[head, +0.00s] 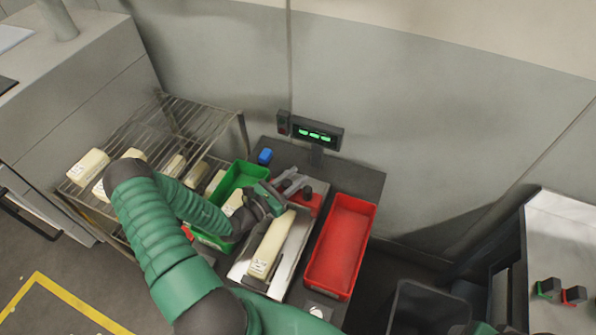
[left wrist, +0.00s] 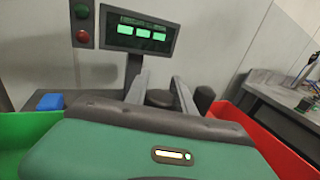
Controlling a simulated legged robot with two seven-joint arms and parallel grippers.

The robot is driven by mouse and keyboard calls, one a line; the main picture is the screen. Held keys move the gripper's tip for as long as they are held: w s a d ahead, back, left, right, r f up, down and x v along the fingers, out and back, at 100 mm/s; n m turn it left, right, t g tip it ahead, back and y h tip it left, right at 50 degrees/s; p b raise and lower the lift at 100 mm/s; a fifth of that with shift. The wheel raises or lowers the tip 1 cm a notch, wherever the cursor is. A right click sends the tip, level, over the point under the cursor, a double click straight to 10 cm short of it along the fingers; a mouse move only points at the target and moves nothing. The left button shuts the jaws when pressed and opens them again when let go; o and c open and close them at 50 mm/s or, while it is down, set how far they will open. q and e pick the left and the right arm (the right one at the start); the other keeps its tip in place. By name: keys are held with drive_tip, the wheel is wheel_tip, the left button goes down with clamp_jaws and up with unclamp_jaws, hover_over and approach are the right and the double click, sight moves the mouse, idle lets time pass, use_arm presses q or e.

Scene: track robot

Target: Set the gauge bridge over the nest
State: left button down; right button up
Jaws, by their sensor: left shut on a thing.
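My left gripper (head: 296,184) reaches over the far end of a pale metal nest (head: 241,264). A long cream block (head: 272,243) lies in the nest. In the left wrist view my left gripper (left wrist: 160,84) is shut on a dark round knob (left wrist: 159,98), which I take to be the gauge bridge's grip; the gripper body hides what is below. A red part (head: 315,205) with a dark knob shows beside the fingers in the head view. Whether the bridge touches the nest cannot be told. My right gripper is not in view.
A green bin (head: 236,180) stands left of the nest and an empty red bin (head: 341,245) right. Behind are a blue block (head: 265,156) and a display (head: 317,134) with green digits. A wire rack (head: 180,118) holds several cream blocks. A dark bin (head: 425,306) stands lower right.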

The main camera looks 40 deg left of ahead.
use_arm(q)
drive_tip(key=s+d+p, duration=0.1)
drive_tip(key=s, duration=0.4)
drive_tip(key=s+d, duration=0.2)
drive_tip(key=s, duration=0.3)
drive_tip(key=s+d+p, duration=0.1)
drive_tip(key=s, duration=0.4)
drive_tip(key=shift+d+r+p, duration=0.25)
drive_tip(key=shift+p, duration=0.1)
drive_tip(key=shift+f, duration=0.15)
drive_tip(key=c, duration=1.3)
unclamp_jaws()
drive_tip(key=shift+s, duration=0.1)
drive_tip(key=shift+o, duration=1.2)
drive_tip(key=shift+s, duration=0.3)
